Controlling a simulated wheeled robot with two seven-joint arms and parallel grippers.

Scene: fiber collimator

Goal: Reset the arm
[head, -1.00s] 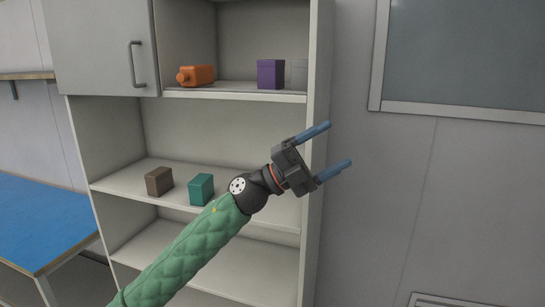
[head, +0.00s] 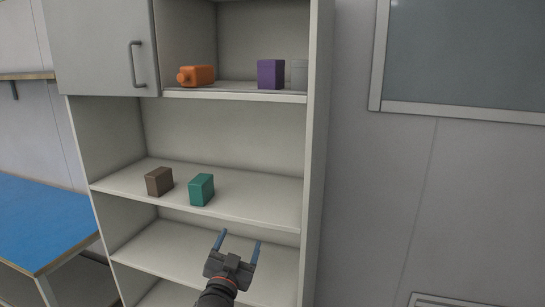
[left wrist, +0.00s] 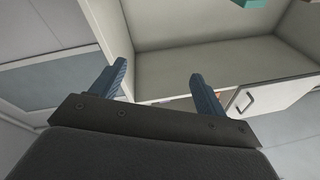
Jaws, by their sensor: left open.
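My left gripper (head: 238,244) is low in the head view, in front of the lower shelves of the cabinet (head: 317,150). Its two blue fingers point up and stand apart, with nothing between them. In the left wrist view the fingers (left wrist: 155,88) are also apart and empty, with the cabinet beyond them. My right gripper does not show.
A brown box (head: 159,181) and a teal box (head: 201,189) stand on the middle shelf. An orange bottle (head: 196,76) lies on the upper shelf beside a purple box (head: 270,74) and a grey box (head: 299,73). A blue table (head: 40,220) is at left.

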